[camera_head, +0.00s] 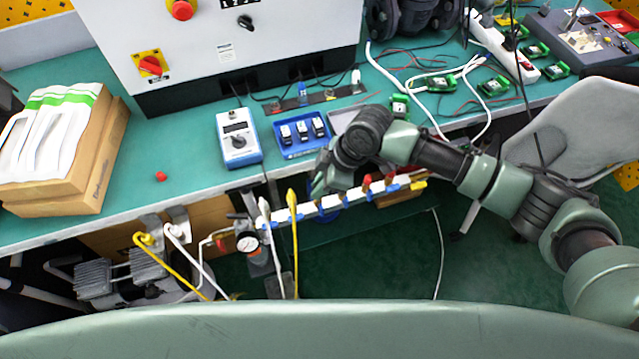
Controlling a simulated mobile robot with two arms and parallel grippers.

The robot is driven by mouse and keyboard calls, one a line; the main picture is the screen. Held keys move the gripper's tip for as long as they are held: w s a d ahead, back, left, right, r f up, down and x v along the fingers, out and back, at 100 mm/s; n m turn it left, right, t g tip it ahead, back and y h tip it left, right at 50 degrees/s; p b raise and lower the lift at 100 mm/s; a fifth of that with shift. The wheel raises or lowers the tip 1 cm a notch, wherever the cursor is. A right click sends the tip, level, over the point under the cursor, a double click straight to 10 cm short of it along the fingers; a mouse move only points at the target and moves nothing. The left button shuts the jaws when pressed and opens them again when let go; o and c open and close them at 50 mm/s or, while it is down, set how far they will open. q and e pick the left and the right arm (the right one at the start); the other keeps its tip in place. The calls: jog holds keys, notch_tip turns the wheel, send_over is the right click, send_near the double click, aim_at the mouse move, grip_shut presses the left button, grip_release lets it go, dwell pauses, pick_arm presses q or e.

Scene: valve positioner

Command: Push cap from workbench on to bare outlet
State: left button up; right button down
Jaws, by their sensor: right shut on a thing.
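My right gripper (318,184) reaches in from the right and points down at the manifold, just off the workbench's front edge. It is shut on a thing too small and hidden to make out. The manifold (351,200) is a pale bar with blue fittings, hoses on its left part and red and yellow pieces toward its right end. I cannot tell which outlet is bare. A small red piece (160,176), perhaps a cap, lies on the green workbench (190,160) at the left, well apart from the gripper. My left gripper is not in view.
A blue tray (286,150) with several small parts and a blue-white meter (239,137) stand near the front edge. A cardboard box (75,185) is at the left, a grey cabinet (200,45) behind. A yellow hose (293,240) and a gauge (248,243) hang below.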

jog(key=shift+f+b, duration=0.3)
jog(key=shift+f, duration=0.3)
jog(key=c, duration=1.3)
grip_release()
jog(key=shift+c, duration=0.2)
jog(key=v, duration=0.7)
jog(key=shift+r, duration=0.4)
